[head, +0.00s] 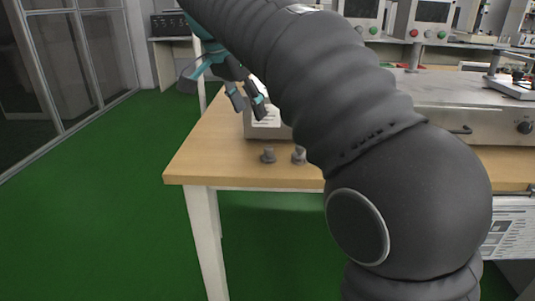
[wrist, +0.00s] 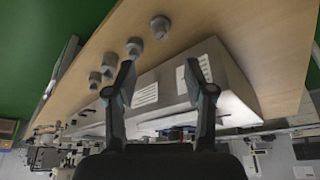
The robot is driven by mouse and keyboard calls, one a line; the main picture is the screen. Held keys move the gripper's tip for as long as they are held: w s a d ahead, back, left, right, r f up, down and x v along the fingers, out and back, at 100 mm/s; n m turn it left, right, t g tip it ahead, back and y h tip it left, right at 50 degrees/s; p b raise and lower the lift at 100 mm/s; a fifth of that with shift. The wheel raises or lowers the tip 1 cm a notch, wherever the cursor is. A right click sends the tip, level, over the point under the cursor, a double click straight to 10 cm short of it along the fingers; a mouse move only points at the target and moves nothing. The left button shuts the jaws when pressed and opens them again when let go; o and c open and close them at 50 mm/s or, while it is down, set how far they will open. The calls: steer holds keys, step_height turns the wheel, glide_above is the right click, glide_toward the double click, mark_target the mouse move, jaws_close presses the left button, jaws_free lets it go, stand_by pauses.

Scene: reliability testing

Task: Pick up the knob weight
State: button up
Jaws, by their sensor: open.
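Small grey knob weights stand on the wooden table near its front edge. In the head view one knob weight (head: 268,156) is in the open and another (head: 299,156) is partly hidden by my arm. The wrist view shows several in a row, with one knob weight (wrist: 160,26) at the top and another (wrist: 134,47) below it. My gripper (head: 248,106) is open and empty, above the table's left part and apart from the weights. Its two fingers (wrist: 159,78) are spread in the wrist view, and the weights lie beyond and left of them.
The wooden table (head: 205,158) has bare surface at its left end. A metal machine (head: 450,115) stands along its back; its labelled side (wrist: 170,82) lies between and beyond my fingers. Green floor (head: 90,220) is open at the left. Glass-panelled partitions stand at the far left.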

steer(key=b, duration=0.2)
glide_above(268, 148)
steer(key=s+a, duration=0.2)
step_height(268, 148, down, 7)
steer(key=shift+s+r, duration=0.1)
steer(key=shift+s, duration=0.05)
steer(key=shift+w+x, duration=0.15)
steer(key=shift+x, duration=1.2)
steer(key=shift+w+x, duration=0.2)
steer(key=shift+x, duration=1.1)
steer(key=shift+d+r, duration=0.15)
steer(key=shift+d, duration=0.05)
jaws_close()
